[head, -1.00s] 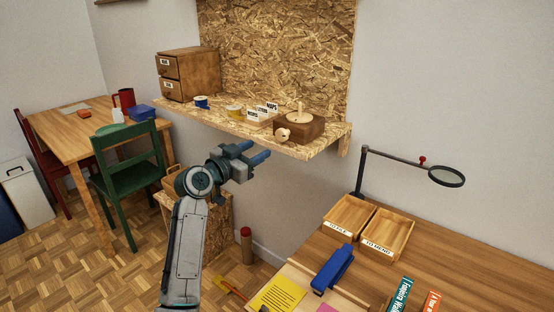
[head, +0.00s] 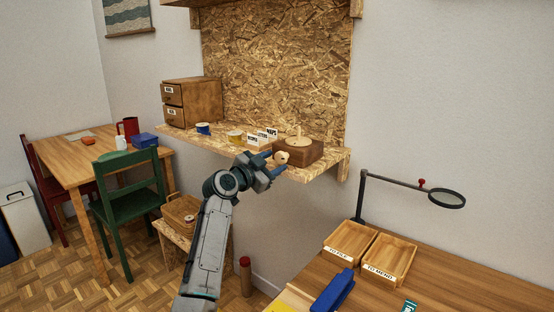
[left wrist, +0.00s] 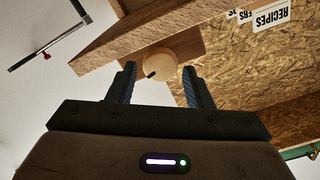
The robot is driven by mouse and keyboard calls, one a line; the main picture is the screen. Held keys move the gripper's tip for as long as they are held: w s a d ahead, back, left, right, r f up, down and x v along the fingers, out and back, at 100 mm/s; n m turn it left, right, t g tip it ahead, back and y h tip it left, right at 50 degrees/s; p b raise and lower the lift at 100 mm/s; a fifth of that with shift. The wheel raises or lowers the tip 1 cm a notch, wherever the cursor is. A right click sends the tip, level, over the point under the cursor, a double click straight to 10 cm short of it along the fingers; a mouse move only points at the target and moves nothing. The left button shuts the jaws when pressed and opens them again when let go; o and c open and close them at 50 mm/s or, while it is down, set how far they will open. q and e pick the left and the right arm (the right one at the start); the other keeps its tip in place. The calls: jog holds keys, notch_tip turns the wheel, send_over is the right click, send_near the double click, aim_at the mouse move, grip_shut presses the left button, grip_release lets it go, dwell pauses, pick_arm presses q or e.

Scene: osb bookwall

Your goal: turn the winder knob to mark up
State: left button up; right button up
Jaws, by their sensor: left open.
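The winder is a brown wooden box (head: 308,152) with a pale peg on top, at the right end of the chipboard shelf. Its round pale knob (head: 282,158) sticks out of the front. My left gripper (head: 275,164) is open just in front of the knob, its blue fingers to either side. In the left wrist view the knob (left wrist: 163,66) lies between and just beyond the fingertips, with clear gaps at both sides. A dark mark on the knob points to the lower left in that view. My right gripper is not in view.
The shelf (head: 325,168) also holds labelled card boxes (head: 258,140), tape rolls (head: 234,136) and a small drawer cabinet (head: 192,102). A desk with wooden trays (head: 349,243) and a magnifier (head: 447,198) stands at right. The space below the shelf front is mostly free.

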pick_arm(q)
jog(key=shift+x, duration=1.15)
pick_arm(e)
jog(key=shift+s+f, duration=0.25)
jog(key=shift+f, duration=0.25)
pick_arm(q)
jog(key=shift+c, duration=0.5)
jog(key=c, duration=0.6)
jog(key=shift+n, duration=0.3)
